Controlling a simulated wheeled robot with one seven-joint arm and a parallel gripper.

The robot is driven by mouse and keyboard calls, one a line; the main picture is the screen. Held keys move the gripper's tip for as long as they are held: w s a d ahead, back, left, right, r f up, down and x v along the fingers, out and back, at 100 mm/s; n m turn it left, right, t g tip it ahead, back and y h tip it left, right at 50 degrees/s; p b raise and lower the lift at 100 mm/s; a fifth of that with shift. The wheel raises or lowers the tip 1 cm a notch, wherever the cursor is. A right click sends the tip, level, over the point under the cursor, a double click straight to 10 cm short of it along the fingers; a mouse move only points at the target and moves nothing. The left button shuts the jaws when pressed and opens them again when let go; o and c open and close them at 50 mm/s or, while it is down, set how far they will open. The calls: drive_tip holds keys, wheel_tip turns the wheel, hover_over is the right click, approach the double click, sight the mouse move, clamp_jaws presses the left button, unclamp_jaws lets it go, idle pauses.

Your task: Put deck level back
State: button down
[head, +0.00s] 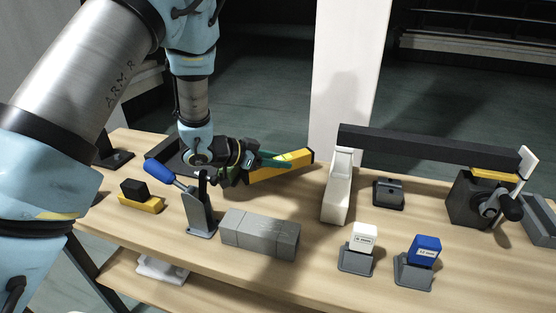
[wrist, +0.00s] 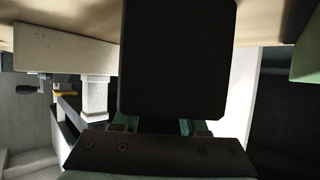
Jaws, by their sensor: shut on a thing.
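A yellow and dark bar (head: 285,167), which looks like the deck level, lies at a slant at the back middle of the bench, close to the bench top. My gripper (head: 268,160) reaches it from the left, low and almost level, and is shut on it. In the wrist view a large dark block face (wrist: 178,60), likely the level's near side, fills the middle between my green-edged fingers (wrist: 160,127). My wrist hides part of the bar. I cannot tell whether the bar touches the bench. A dark flat tray (head: 160,147) lies left, partly behind my wrist.
A long black beam (head: 430,145) spans from a white block (head: 338,190) to a dark clamp stand (head: 467,203). A blue-handled toggle clamp (head: 200,210), grey blocks (head: 260,234), and white (head: 363,238) and blue (head: 424,250) blocks on stands occupy the front. A black-topped yellow piece (head: 141,202) sits left.

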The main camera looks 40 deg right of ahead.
drive_tip(key=shift+f+b, duration=0.35)
drive_tip(key=shift+f, duration=0.15)
drive_tip(key=shift+c, duration=2.2)
unclamp_jaws()
drive_tip(key=shift+r, duration=0.2)
drive_tip(key=shift+r+p, duration=0.55)
drive_tip(key=shift+r, duration=0.05)
drive_tip(key=b+v, duration=0.2)
drive_tip(key=v, duration=0.9)
drive_tip(key=shift+a, duration=0.4)
